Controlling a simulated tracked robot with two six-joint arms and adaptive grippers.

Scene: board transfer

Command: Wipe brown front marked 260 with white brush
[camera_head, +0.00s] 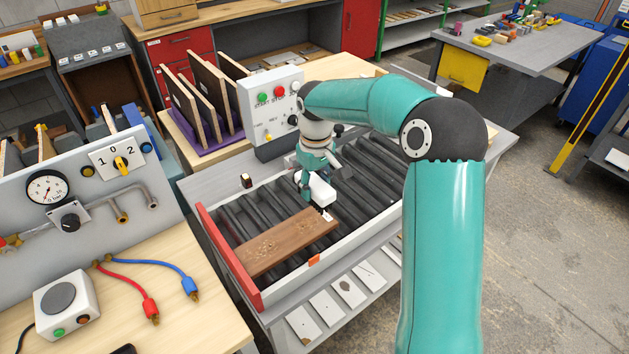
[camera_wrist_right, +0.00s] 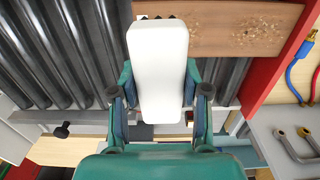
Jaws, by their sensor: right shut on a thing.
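The brown front (camera_head: 285,243) lies flat on the black rollers of the conveyor, with light crumbs on its top and a small white label at its right end; any number there is too small to read. It also shows in the right wrist view (camera_wrist_right: 240,28). My right gripper (camera_head: 309,182) is shut on the white brush (camera_head: 321,194), close to the front's right end. In the right wrist view the brush (camera_wrist_right: 158,60) sits between both fingers, its far end overlapping the front in the picture; contact cannot be told. My left gripper is not in view.
A red end stop (camera_head: 228,258) and pale side rails border the conveyor. A control box (camera_head: 272,110) and a rack of upright boards (camera_head: 203,98) stand behind it. The rollers right of the front are bare.

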